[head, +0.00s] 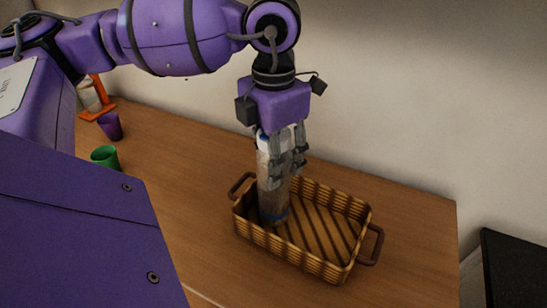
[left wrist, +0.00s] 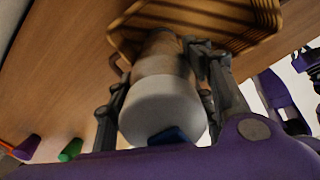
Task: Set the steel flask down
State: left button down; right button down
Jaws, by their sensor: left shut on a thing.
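The steel flask (head: 271,190) is a tall grey cylinder with a white top. It stands upright, its lower end inside the left part of the wicker basket (head: 352,245). I cannot tell if its base touches the basket floor. My left gripper (head: 284,158) is above the basket, pointing down, shut on the flask's upper part. In the left wrist view the flask's white cap (left wrist: 163,105) sits between the two fingers (left wrist: 165,90), with the basket (left wrist: 200,20) beyond it.
A green cup (head: 105,157) and a purple cup (head: 110,126) stand on the wooden table (head: 195,165) at the left, near an orange stand (head: 98,98). A wall runs behind the table. The table's right edge lies just past the basket. The right part of the basket is empty.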

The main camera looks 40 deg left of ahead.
pick_arm(q)
jog(key=shift+d, duration=0.2)
jog(key=c, duration=0.8)
grip_release()
jog(key=shift+c, duration=0.2)
jog(key=shift+r, duration=3.9)
